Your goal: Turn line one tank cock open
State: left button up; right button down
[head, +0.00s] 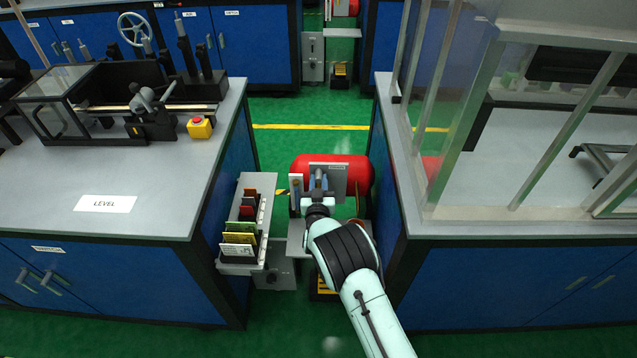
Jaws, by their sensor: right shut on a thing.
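A red tank (358,172) lies on its side low in the gap between the two benches. A grey upright panel (341,178) with a small label stands in front of it. My right gripper (318,186) is at the left part of this panel, shut on a small part there, which I take to be the line one tank cock. The gripper and wrist cover most of the cock, so its handle angle cannot be read. My left gripper is not in view.
A rack of coloured cards (239,238) hangs at the left bench's side, close to my right wrist. The left bench (165,185) and the right bench (400,215) with its clear guard (445,110) leave only a narrow gap. Green floor is open behind the tank.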

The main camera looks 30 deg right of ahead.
jog(key=shift+n, duration=0.4)
jog(key=n, duration=0.3)
jog(key=shift+s+d+r+n, duration=0.15)
jog(key=shift+d+n, duration=0.05)
jog(key=shift+n, duration=0.2)
jog(key=n, duration=0.3)
jog(key=shift+s+d+r+n, duration=0.1)
jog(key=shift+d+r+n, duration=0.05)
jog(key=shift+n, duration=0.15)
jog(key=shift+s+d+r+n+p, duration=0.1)
jog(key=shift+r+n+p, duration=0.15)
jog(key=shift+n, duration=1.25)
jog(key=shift+w+r+n+p, duration=0.1)
jog(key=shift+n+p, duration=0.25)
jog(key=shift+n, duration=1.15)
jog(key=shift+s+d+r+n+p, duration=0.1)
jog(key=shift+r+n+p, duration=0.15)
jog(key=shift+n, duration=1.25)
jog(key=c, duration=1.1)
grip_release()
jog(key=shift+f, duration=0.1)
